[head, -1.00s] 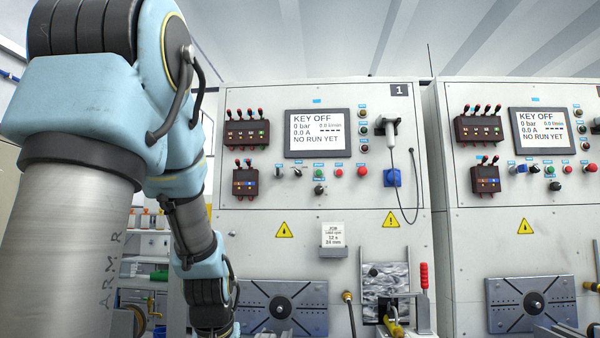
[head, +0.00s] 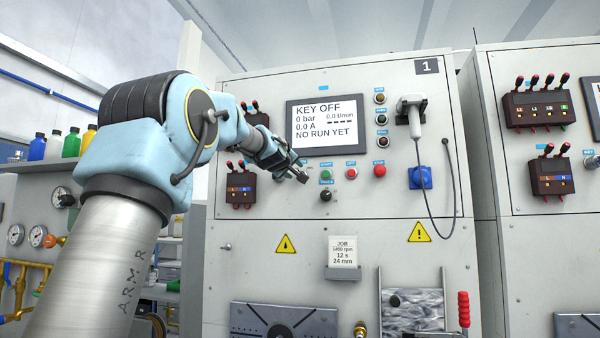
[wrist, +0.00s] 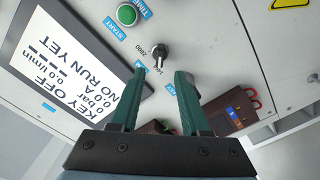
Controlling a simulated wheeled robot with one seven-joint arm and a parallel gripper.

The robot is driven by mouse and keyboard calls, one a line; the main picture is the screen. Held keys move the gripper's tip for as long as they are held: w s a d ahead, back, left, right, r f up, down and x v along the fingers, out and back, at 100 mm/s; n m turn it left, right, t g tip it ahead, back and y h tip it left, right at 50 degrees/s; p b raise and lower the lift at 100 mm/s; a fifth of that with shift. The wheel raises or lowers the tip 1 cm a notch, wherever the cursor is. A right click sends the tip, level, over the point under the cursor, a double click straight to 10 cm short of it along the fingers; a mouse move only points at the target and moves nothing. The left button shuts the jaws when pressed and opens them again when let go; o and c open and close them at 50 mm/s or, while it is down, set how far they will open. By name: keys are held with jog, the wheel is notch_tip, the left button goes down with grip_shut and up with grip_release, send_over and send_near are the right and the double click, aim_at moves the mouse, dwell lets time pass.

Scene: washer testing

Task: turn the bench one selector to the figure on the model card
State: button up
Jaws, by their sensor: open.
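The job card (head: 343,252) sits below, reading JOB, a small rpm line, 12 s, 24 mm.
The bench one screen (head: 325,126) reads KEY OFF and NO RUN YET. A breaker box (head: 241,189) sits left. A corded handset (head: 411,115) hangs at right.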

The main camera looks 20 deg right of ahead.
jog(key=p+x, duration=0.4)
jog(key=x, duration=0.4)
jog(key=shift+p, duration=0.35)
jog(key=shift+w, duration=0.1)
jog(key=shift+c, duration=0.2)
grip_shut()
